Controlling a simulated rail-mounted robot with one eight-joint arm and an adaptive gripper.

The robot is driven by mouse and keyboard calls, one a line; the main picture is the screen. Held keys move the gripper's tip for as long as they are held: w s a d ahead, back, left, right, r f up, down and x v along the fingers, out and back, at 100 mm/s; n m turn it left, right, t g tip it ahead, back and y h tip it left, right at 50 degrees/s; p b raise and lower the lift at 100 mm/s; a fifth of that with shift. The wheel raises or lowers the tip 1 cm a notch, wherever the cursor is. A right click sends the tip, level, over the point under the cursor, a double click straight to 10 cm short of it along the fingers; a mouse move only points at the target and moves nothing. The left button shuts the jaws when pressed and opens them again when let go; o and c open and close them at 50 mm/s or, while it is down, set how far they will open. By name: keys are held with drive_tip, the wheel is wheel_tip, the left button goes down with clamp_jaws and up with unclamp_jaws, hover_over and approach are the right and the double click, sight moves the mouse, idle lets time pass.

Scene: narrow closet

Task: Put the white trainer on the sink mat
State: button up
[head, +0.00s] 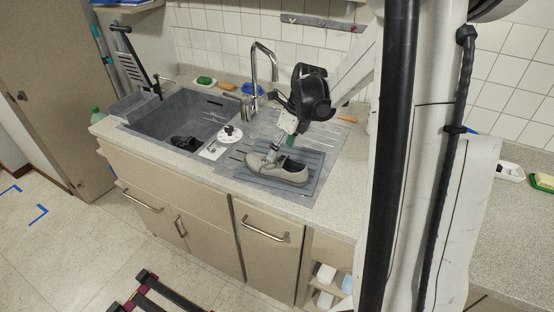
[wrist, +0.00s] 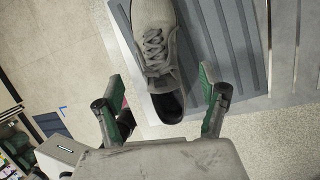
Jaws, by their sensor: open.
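The white trainer (head: 280,170), greyish white with laces and a dark opening, rests upright on the grey ribbed sink mat (head: 312,160) on the counter right of the basin. In the wrist view the trainer (wrist: 156,40) lies along the mat (wrist: 236,45), its toe cut off by the top edge. My gripper (head: 273,153) is at the heel end of the trainer, just above the mat. In the wrist view my gripper (wrist: 160,76) is open, with one green-padded finger on each side of the heel and gaps visible on both sides.
The grey sink basin (head: 165,120) holds a dark object (head: 187,143). A white round item (head: 230,134) stands between basin and mat. The tap (head: 254,75) rises behind. A blue item (head: 252,88) and a green sponge (head: 204,80) lie at the back. The counter's front edge is close to the mat.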

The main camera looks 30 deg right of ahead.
drive_tip(key=v, duration=0.4)
drive_tip(key=shift+r, duration=0.15)
drive_tip(key=shift+a+r, duration=0.1)
drive_tip(key=shift+r, duration=0.15)
drive_tip(key=s+a+r+n+t+h, duration=0.2)
drive_tip(key=s+a+r+n, duration=0.6)
drive_tip(key=a+n, duration=0.45)
drive_tip(key=s+a+n+t, duration=0.3)
drive_tip(key=s+a+n, duration=0.3)
drive_tip(key=s+n, duration=0.5)
drive_tip(key=r+n, duration=0.1)
drive_tip(key=n, duration=0.6)
drive_tip(key=shift+s+a+n+h, duration=0.3)
drive_tip(key=shift+a+n, duration=0.05)
drive_tip(key=shift+f, duration=0.1)
